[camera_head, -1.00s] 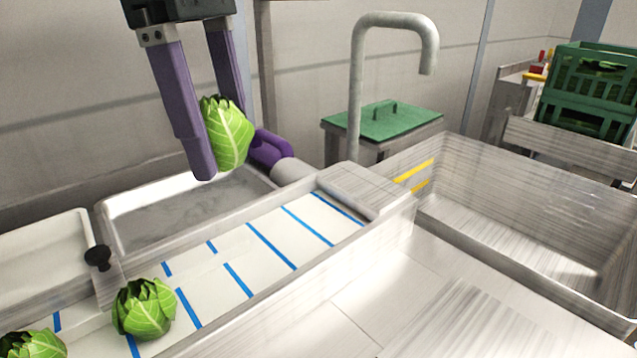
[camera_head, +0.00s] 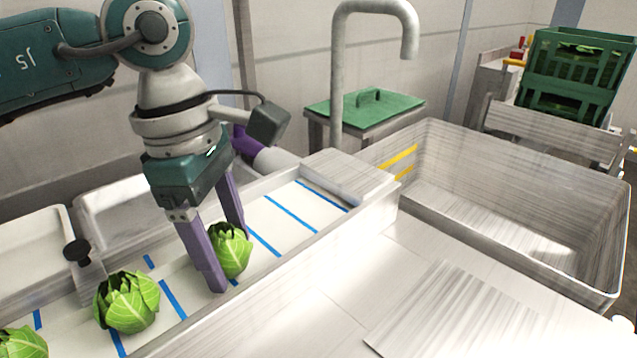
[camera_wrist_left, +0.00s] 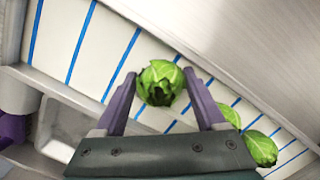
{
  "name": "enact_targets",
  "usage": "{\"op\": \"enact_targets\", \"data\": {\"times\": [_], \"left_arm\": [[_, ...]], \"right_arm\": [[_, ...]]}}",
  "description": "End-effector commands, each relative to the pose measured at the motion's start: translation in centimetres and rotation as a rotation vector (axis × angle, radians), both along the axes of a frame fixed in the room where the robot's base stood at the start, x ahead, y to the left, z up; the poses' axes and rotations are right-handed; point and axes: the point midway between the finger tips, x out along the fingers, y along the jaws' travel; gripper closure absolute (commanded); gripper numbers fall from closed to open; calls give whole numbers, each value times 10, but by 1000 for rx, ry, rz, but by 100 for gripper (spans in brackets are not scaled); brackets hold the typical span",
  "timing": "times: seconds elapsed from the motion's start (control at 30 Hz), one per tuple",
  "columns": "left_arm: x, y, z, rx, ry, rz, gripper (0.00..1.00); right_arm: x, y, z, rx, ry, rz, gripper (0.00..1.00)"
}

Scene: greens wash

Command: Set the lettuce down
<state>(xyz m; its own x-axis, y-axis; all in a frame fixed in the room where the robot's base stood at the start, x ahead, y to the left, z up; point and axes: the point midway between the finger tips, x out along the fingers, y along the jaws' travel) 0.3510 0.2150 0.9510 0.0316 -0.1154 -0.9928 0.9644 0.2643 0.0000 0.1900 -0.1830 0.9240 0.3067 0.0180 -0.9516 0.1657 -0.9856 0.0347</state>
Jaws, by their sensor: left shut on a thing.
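A green lettuce (camera_head: 233,252) is between the purple fingers of my left gripper (camera_head: 230,262), which is shut on it. It is low over the white channel floor with blue stripes (camera_head: 292,216); I cannot tell whether it touches the floor. The left wrist view also shows this lettuce (camera_wrist_left: 160,84) between the fingertips (camera_wrist_left: 160,82). A second lettuce (camera_head: 127,302) sits in the channel to the left, and a third (camera_head: 22,342) is at the lower left edge. My right gripper is not in view.
The channel's metal wall (camera_head: 250,312) runs along its near side. A tall grey faucet (camera_head: 337,80) stands behind. A large metal basin (camera_head: 520,190) is at the right. Striped channel floor to the right of the held lettuce is clear. Green crates (camera_head: 575,75) stand far right.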

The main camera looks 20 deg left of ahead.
Motion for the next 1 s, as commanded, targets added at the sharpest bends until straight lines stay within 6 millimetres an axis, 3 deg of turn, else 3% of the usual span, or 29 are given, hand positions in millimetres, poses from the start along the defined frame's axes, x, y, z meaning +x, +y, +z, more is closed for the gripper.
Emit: {"op": "enact_targets", "data": {"times": [0.17, 0.2, 0.3, 0.67, 1.0], "left_arm": [[0, 0, -4, 0, -1, 0, 86], [0, 0, -3, 1, -1, 0, 25], [0, 0, -2, 1, 0, 0, 15], [1, 1, 6, 1, -3, 0, 15], [-1, 10, 78, 3, -7, 0, 15]], "right_arm": [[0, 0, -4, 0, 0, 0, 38], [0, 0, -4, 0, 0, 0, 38], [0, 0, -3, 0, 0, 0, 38], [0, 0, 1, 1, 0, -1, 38], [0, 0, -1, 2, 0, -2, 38]]}}
